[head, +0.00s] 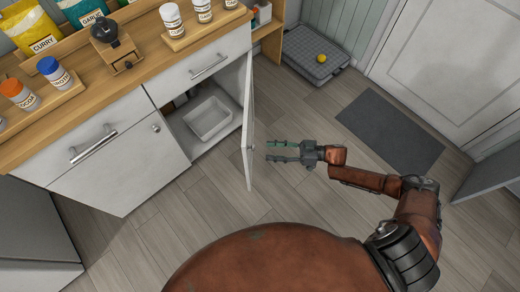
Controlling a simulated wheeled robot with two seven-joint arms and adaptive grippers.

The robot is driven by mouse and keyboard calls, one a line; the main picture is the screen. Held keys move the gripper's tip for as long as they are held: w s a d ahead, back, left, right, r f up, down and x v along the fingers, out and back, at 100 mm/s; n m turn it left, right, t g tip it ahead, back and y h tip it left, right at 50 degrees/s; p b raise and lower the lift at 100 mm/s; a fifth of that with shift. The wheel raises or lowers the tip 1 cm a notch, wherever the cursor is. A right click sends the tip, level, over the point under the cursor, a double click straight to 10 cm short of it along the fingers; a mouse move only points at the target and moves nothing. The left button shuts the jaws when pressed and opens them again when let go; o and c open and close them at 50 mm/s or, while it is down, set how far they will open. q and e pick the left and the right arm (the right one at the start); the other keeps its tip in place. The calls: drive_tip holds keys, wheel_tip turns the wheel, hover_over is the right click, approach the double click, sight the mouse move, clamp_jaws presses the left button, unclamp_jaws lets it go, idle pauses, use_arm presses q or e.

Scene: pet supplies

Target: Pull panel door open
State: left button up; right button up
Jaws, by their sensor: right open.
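The white panel door (248,135) of the low cabinet stands open, swung out from the cabinet front, with a small knob (251,148) on its face. My right gripper (270,151) is open, its fingers pointing left toward the door's right-hand face near the knob. From this view I cannot tell whether a fingertip touches the door. Inside the open cabinet a white tray (208,118) shows, with other items in shadow behind it. My left gripper does not show.
A closed door panel (128,150) and a drawer (205,68) sit beside the opening. The wooden counter (140,50) above holds jars, spice bags and a grinder. A grey mat (390,128) and a grey platform with a yellow ball (321,58) lie to the right.

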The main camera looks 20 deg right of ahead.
sight(248, 147)
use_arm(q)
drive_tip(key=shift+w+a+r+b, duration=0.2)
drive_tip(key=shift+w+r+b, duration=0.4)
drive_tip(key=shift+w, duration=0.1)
use_arm(e)
drive_tip(key=r+x, duration=0.1)
drive_tip(key=x, duration=0.6)
drive_tip(key=shift+w+d+r+g, duration=0.2)
drive_tip(key=shift+w+r+g, duration=0.05)
drive_tip(key=shift+g, duration=0.05)
drive_tip(key=shift+c, duration=0.7)
clamp_jaws()
drive_tip(key=shift+a, duration=0.1)
